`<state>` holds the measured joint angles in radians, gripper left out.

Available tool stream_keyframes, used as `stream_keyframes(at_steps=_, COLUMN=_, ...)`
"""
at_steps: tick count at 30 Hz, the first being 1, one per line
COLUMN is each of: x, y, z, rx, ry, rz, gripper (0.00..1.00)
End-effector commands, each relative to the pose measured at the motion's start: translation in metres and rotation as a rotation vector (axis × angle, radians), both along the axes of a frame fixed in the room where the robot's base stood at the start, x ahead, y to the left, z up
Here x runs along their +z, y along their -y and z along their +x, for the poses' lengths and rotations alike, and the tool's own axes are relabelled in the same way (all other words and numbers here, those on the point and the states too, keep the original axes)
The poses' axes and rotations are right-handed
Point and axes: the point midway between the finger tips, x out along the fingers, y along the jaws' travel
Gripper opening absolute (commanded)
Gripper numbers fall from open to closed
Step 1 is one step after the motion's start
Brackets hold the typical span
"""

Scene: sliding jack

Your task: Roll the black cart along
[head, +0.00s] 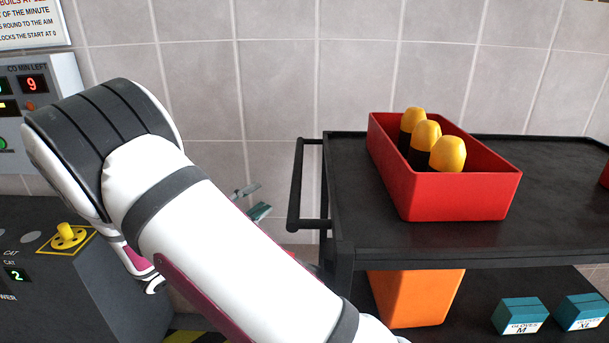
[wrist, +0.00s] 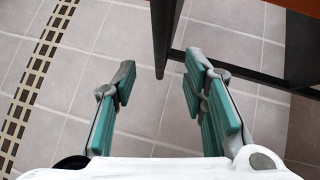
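The black cart (head: 340,235) stands at the right in the head view, with a dark push handle (head: 295,185) on its left end. My gripper (head: 254,201) shows as small teal fingers just left of the handle, partly hidden behind my white arm. In the wrist view, my gripper (wrist: 160,64) is open, its teal fingers wide apart with nothing held between them. Dark bars of the cart (wrist: 164,35) show beyond the fingers, up and to the right. I cannot tell whether the right finger touches them.
A red bin (head: 460,195) with several yellow-topped objects (head: 447,155) sits on the cart's top. An orange bin (head: 415,297) and teal glove boxes (head: 520,317) are on the lower shelf. A control cabinet (head: 70,285) with a yellow knob stands left. Tiled floor (wrist: 90,30) is clear below my gripper.

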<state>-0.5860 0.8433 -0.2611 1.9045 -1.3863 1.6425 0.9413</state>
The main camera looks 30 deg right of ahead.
Motion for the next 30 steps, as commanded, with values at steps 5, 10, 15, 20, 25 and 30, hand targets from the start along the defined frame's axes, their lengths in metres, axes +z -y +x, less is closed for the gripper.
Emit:
stream_keyframes(at_steps=5, x=0.003, y=0.016, z=0.004, rx=0.0, ry=0.003, rz=-0.004, gripper=0.39)
stream_keyframes(at_steps=10, x=0.009, y=0.046, z=0.01, rx=-0.002, ry=0.002, rz=-0.002, gripper=0.39)
stream_keyframes(at_steps=15, x=0.015, y=0.079, z=0.016, rx=-0.003, ry=0.001, rz=-0.002, gripper=0.39)
stream_keyframes(at_steps=20, x=0.02, y=0.105, z=0.022, rx=-0.002, ry=0.001, rz=-0.002, gripper=0.39)
stream_keyframes(at_steps=25, x=0.023, y=0.124, z=0.027, rx=0.0, ry=0.0, rz=-0.001, gripper=0.39)
stream_keyframes(at_steps=30, x=0.025, y=0.131, z=0.028, rx=0.001, ry=0.0, rz=-0.002, gripper=0.39)
